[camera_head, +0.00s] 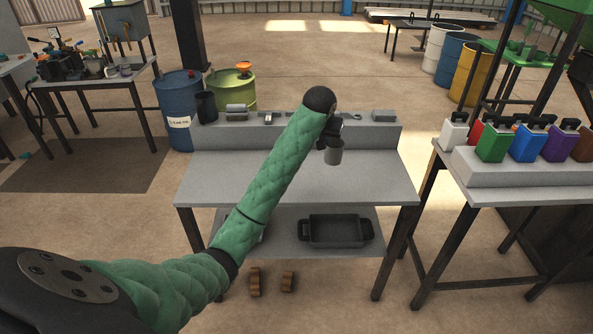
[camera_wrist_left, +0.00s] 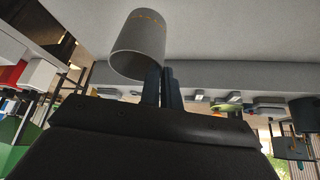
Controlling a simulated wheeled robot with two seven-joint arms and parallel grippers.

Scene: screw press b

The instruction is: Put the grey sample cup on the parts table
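The grey sample cup (camera_head: 334,154) hangs upright over the grey table (camera_head: 250,180) in the head view, towards its back right. My left gripper (camera_head: 329,138) is at the cup's upper edge, partly hidden by my green-sleeved arm. In the left wrist view, the cup (camera_wrist_left: 140,42) is beside the two dark fingers (camera_wrist_left: 162,84), which are close together at its side. They look shut on the cup; the exact contact is hidden. A pale surface shows behind the cup, and any gap beneath it is hard to judge. My right gripper is in neither view.
A raised ledge (camera_head: 220,138) at the table's back carries several small grey parts. A dark tray (camera_head: 335,231) is on the lower shelf. The tabletop is largely clear. Another table (camera_head: 520,196) at the right holds coloured containers. Barrels (camera_head: 179,110) stand behind at the left.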

